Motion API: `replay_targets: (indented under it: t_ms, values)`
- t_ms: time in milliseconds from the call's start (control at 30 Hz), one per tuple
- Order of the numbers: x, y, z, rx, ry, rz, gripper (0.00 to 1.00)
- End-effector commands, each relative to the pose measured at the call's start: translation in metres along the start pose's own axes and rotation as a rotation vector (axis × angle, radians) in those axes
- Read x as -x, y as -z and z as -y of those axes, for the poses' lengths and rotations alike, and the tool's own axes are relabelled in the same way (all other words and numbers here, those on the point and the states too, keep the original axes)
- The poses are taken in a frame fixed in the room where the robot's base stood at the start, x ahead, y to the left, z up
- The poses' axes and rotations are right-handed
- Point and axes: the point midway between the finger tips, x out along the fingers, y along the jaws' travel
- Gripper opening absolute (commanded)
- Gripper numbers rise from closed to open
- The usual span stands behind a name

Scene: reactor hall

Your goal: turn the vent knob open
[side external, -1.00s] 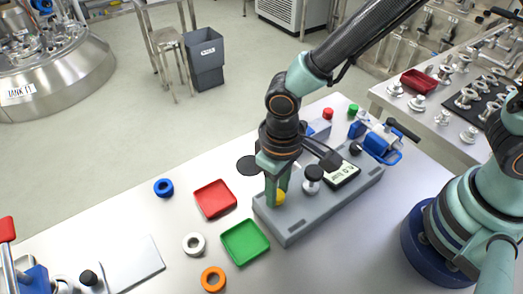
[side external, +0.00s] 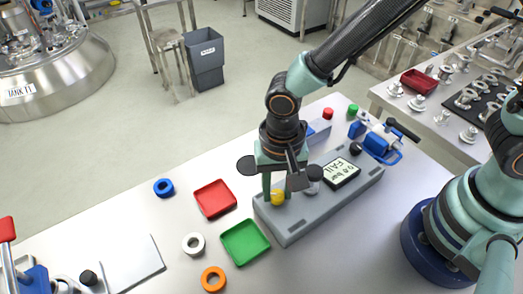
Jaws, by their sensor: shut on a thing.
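The yellow knob (side external: 278,197) sits on top of the left end of the grey test box (side external: 300,229). My gripper (side external: 278,191) points down over it with its green fingers on either side, shut on the knob. The knob's turned angle cannot be made out. On the same box, a small display (side external: 341,173) shows a pressure line in bar and the word FAIL. A dark-topped knob (side external: 315,173) stands between the yellow knob and the display, partly hidden by my gripper.
A blue clamp device (side external: 377,140) with a black handle is at the box's far right end. A red tray (side external: 215,199) and a green tray (side external: 245,242) lie left of the box. Blue (side external: 163,188), white (side external: 194,244) and orange (side external: 213,279) rings lie loose nearby.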

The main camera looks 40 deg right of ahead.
Motion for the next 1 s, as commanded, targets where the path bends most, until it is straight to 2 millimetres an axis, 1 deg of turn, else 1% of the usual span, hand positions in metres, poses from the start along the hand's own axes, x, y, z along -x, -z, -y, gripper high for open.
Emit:
replay_targets:
  t_ms: [233, 667, 700, 733, 767, 1000]
  values:
    - [0.0010, 0.0006, 0.0004, -0.053, 0.001, 0.000, 0.00]
    - [0.0010, 0.0007, 0.0003, -0.061, 0.001, 0.000, 0.00]
    - [0.0010, 0.0007, 0.0003, -0.061, 0.001, 0.000, 0.51]
    - [0.0010, 0.0007, 0.0003, -0.061, 0.001, 0.000, 0.63]
    - [0.0009, 0.0007, 0.0003, -0.060, 0.001, 0.000, 0.66]
    - [0.0004, 0.0003, 0.0001, -0.059, 0.000, 0.000, 0.66]
